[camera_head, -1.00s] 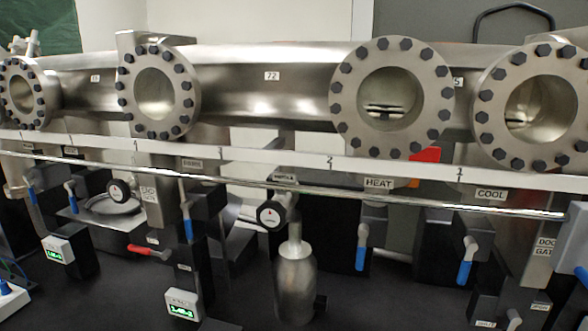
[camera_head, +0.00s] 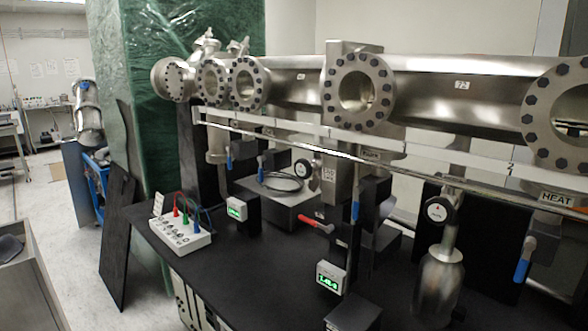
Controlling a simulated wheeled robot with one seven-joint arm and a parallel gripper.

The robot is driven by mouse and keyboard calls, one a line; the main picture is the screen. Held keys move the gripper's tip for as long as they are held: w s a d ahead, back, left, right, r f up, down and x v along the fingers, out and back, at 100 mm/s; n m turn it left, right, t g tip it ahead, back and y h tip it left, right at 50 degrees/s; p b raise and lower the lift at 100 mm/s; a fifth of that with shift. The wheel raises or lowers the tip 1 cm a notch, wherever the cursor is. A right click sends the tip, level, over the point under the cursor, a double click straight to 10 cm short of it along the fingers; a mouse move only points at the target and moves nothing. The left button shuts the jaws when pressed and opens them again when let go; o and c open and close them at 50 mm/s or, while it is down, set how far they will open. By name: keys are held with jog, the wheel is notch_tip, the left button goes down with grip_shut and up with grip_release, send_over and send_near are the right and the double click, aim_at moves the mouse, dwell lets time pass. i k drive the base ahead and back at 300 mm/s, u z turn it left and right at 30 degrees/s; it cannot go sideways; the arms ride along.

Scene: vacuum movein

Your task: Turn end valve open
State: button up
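A long steel vacuum tube (camera_head: 430,85) with bolted round flanges runs across the view. Its left end flange (camera_head: 174,80) shows beside a green-wrapped column. Several blue-handled valves hang below the tube: one at the left (camera_head: 229,161), one at the middle (camera_head: 355,210) and one at the right (camera_head: 522,268). A red-handled valve (camera_head: 315,224) sits low near the middle, its handle roughly level. Small metal fittings (camera_head: 207,43) stand on top near the left end. I cannot tell which is the end valve. My gripper is not in view.
A black table (camera_head: 235,275) carries a white box with coloured cables (camera_head: 180,232), two green-lit displays and a steel bottle (camera_head: 438,285). A green-wrapped column (camera_head: 150,60) stands behind its left end. Pale floor (camera_head: 75,230) is open at left.

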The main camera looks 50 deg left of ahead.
aim_at(303, 168)
jog(key=u, duration=1.75)
jog(key=k, duration=1.3)
jog(key=u, duration=0.75)
jog(key=i, duration=1.65)
jog(key=z, duration=0.7)
jog(key=i, duration=0.55)
jog(key=z, duration=0.5)
